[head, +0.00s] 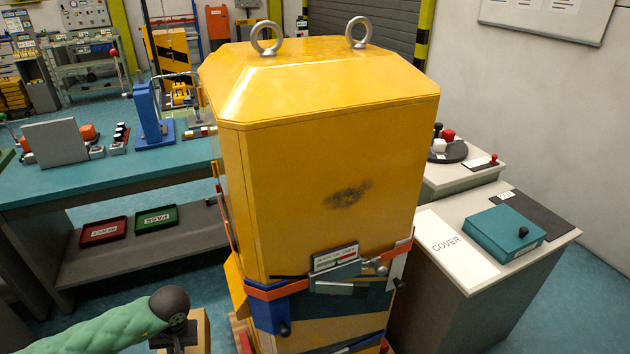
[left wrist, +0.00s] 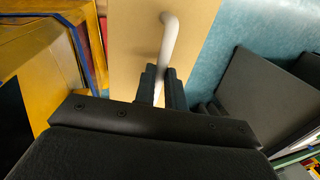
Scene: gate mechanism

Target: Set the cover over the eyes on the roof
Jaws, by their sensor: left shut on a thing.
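Two grey lifting eyes (head: 266,38) and (head: 359,32) stand upright on the yellow roof (head: 320,80) of the tall cabinet. Nothing covers them. A teal block with a black knob (head: 505,232) rests on the right counter, beside a white area (head: 457,248) lettered COVER. My left gripper (left wrist: 163,84) is shut on a pale grey bent handle (left wrist: 168,42) in front of a tan panel (left wrist: 130,45). In the head view my left arm is at the lower left, well below the roof and far from the teal block. My right gripper is not in view.
The cabinet carries a latch (head: 345,268) and orange band on its front. A teal bench (head: 110,177) with fixtures is at the left, with a red tray (head: 103,231) and green tray (head: 156,219) below. The right counter (head: 510,285) stands close to the cabinet.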

